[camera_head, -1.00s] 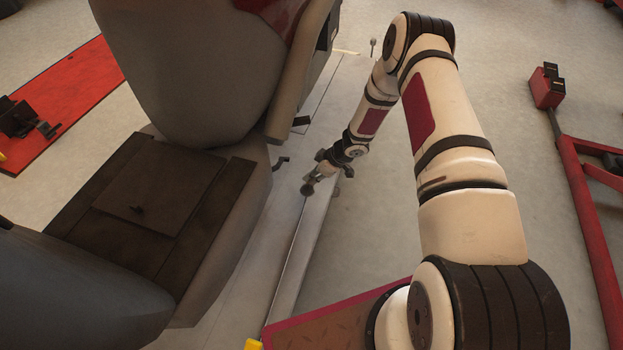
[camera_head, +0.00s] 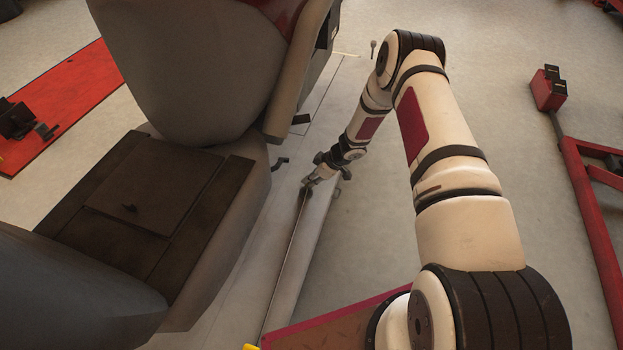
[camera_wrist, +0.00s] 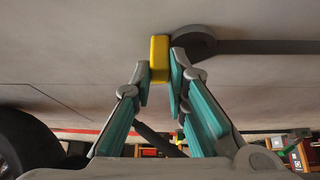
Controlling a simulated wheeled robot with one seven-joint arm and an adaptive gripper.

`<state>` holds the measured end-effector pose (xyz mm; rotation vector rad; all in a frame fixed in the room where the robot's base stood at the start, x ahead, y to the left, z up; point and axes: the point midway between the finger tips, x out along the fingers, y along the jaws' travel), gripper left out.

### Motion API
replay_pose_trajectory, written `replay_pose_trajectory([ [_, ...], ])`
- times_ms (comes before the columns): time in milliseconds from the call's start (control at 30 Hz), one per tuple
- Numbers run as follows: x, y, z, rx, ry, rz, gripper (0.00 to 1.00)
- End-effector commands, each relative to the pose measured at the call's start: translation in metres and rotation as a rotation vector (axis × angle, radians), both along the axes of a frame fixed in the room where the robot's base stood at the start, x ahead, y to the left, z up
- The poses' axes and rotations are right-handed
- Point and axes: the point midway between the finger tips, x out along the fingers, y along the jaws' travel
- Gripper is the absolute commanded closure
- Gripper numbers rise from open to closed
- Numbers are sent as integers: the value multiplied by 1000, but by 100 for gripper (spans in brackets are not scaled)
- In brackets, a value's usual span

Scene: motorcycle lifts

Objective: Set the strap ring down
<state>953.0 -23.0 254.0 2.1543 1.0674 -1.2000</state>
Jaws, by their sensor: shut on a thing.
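My gripper (camera_head: 306,188) is at the end of my outstretched arm, low beside the grey vehicle body and over the long pale strip by it. In the wrist view my gripper (camera_wrist: 159,80) has its teal fingers closed on a small yellow piece (camera_wrist: 159,58). This piece, which I take to be the strap ring, shows as an upright block; no ring opening is visible. The fingertips touch its lower sides. In the head view the held piece is too small to make out. Whether it touches a surface beneath cannot be told.
A dark grey rounded part with a long bar (camera_wrist: 195,42) lies just right of the yellow piece in the wrist view. A red lift frame (camera_head: 590,215) stands at right.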

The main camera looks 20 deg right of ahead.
Motion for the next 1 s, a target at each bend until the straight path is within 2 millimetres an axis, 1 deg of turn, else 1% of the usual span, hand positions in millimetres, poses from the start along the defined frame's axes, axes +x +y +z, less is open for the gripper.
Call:
replay_pose_trajectory([
  [33,0,0,-1,1,1,1,81],
  [67,0,0,-1,1,1,1,74],
  [100,0,0,-1,1,1,1,66],
  [400,0,0,-1,1,1,1,66],
  [533,-2,-3,7,0,1,-1,66],
  [667,-8,-10,26,0,0,-1,66],
  [900,-24,-31,69,-1,0,-1,66],
  [1000,-30,-38,84,-1,1,0,66],
])
